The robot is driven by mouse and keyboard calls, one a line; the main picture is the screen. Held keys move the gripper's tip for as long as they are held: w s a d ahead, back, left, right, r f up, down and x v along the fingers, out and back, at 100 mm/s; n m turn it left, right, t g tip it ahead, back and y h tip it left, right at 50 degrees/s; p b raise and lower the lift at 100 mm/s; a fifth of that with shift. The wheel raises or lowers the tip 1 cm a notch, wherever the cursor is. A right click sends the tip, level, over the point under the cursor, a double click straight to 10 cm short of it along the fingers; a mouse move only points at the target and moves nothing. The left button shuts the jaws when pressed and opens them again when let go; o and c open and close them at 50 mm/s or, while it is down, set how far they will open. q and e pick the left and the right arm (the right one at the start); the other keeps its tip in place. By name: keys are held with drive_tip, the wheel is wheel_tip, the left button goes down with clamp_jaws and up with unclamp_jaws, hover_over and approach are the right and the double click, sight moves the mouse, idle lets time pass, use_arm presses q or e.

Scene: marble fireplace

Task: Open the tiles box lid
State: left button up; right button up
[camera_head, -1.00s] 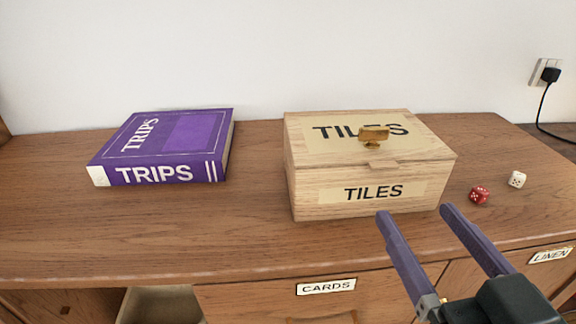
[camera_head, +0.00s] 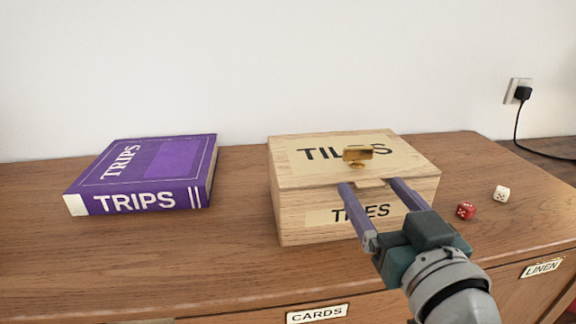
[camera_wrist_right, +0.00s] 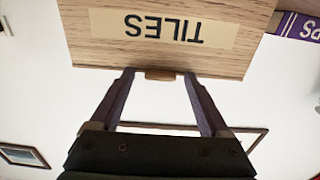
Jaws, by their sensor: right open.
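The tiles box (camera_head: 300,215) is a pale wooden box with a shut lid (camera_head: 300,172), standing on the wooden cabinet top. A brass knob (camera_head: 357,154) stands on the lid, and a small wooden tab (camera_head: 370,183) juts from the lid's front edge. My right gripper (camera_head: 368,185) is open and empty in front of the box, its purple fingers on either side of the tab. In the right wrist view the tab (camera_wrist_right: 160,75) lies between the fingertips, with the box front (camera_wrist_right: 100,50) appearing upside down. Whether the fingers touch the box I cannot tell. My left gripper is out of view.
A purple TRIPS book (camera_head: 150,172) lies left of the box with bare wood between. A red die (camera_head: 465,211) and a white die (camera_head: 501,194) lie to the right. A drawer labelled CARDS (camera_head: 317,314) is below the front edge.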

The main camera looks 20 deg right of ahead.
clamp_jaws()
idle(0.6)
idle(0.8)
